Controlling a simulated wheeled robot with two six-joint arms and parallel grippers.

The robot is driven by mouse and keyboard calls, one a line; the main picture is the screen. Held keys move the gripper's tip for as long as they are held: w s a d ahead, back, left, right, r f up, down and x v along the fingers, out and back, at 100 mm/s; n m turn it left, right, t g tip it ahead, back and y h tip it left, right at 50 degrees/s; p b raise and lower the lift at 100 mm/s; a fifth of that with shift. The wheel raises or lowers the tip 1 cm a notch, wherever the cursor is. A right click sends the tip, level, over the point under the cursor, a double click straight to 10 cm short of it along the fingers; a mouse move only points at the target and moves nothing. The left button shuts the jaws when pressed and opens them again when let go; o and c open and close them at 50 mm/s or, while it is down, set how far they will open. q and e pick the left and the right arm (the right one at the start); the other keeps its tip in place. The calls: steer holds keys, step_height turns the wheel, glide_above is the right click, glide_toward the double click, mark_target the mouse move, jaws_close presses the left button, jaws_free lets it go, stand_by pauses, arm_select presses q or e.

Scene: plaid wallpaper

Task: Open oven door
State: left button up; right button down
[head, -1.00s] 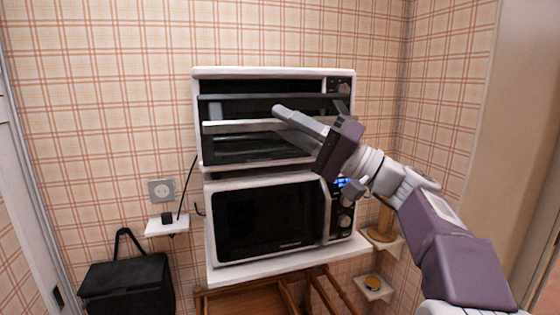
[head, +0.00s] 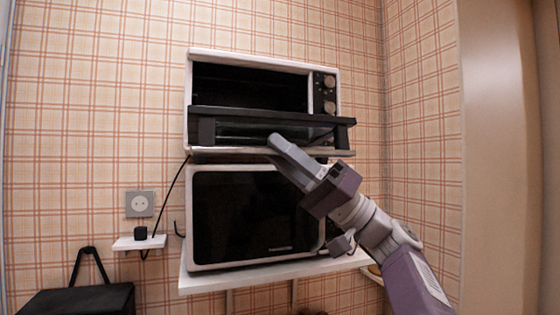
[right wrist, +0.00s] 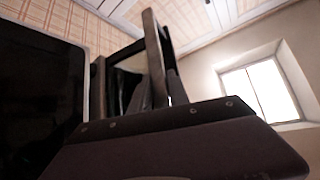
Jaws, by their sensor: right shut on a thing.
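The oven (head: 262,56) is the upper white appliance, with its dark cavity showing above the door. Its door (head: 255,113) is tipped down and out, showing a dark near edge with glass below it. My right gripper (head: 277,143) reaches in from the lower right and is shut on the handle, near the middle of the door. In the right wrist view my gripper (right wrist: 165,75) points upward beside a dark panel; its grip is hard to make out there. My left gripper is not in view.
A microwave (head: 255,213) stands directly below the oven on a white shelf (head: 235,282). My right forearm passes in front of its right side. A wall socket (head: 139,204), a small ledge (head: 128,244) and a black bag (head: 80,300) are at the left.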

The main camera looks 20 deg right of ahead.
steer(key=shift+w+f+b, duration=0.25)
steer(key=shift+f+b, duration=0.3)
steer(key=shift+f, duration=0.25)
steer(key=c, duration=1.3)
jaws_free()
steer(key=shift+w+d, duration=0.1)
steer(key=shift+d, duration=0.05)
steer(key=b+v, duration=0.1)
steer(key=v, duration=0.8)
